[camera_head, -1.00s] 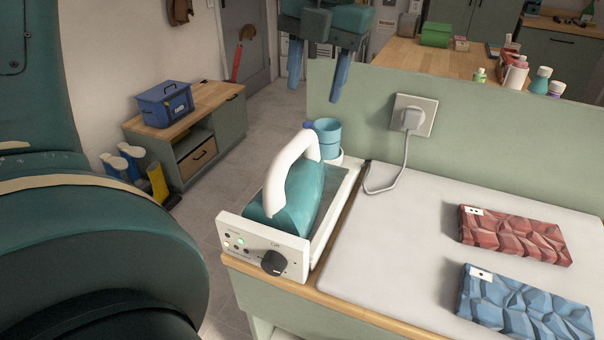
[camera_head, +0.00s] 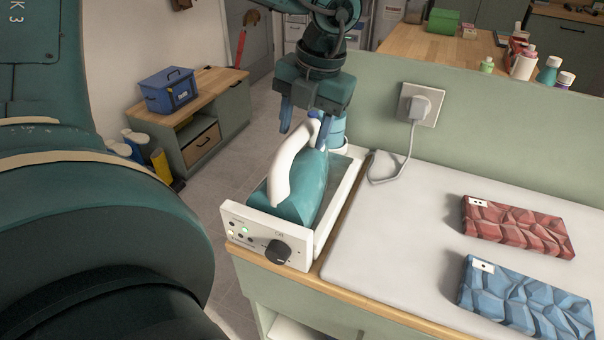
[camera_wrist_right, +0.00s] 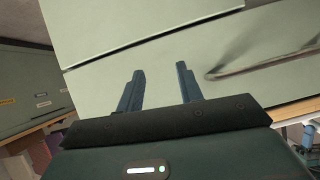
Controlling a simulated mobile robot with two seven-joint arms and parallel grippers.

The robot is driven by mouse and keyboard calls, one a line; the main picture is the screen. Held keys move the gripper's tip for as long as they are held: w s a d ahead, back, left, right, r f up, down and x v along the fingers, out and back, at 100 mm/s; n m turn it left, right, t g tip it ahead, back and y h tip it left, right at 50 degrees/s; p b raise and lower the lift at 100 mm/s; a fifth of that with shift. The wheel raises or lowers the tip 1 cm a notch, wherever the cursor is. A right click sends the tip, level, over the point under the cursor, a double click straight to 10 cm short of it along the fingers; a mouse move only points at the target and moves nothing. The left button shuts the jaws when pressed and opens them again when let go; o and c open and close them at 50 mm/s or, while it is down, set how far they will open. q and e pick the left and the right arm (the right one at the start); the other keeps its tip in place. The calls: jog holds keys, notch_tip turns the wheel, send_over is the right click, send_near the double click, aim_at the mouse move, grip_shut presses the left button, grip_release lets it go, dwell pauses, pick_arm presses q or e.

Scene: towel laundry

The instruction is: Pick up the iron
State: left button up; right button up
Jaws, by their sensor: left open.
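The iron (camera_head: 309,192) has a teal body and a white arched handle (camera_head: 283,172). It rests in a white station (camera_head: 242,228) with a black dial, at the left end of the ironing table. My left gripper (camera_head: 304,133) is open in the head view, pointing down at the upper end of the handle. Its two blue fingers appear to be on either side of the handle's top; I cannot tell whether they touch it. My right gripper (camera_wrist_right: 160,85) shows in the right wrist view with its fingers apart and nothing between them.
A plug and grey cord (camera_head: 408,150) hang from a socket on the green panel.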

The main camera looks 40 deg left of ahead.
pick_arm(q)
jog(key=shift+a+f, duration=0.15)
jog(key=shift+f, duration=0.65)
jog(key=shift+c, duration=0.3)
grip_shut()
dwell(0.4)
jog(key=shift+w+r, duration=0.1)
jog(key=shift+r, duration=0.05)
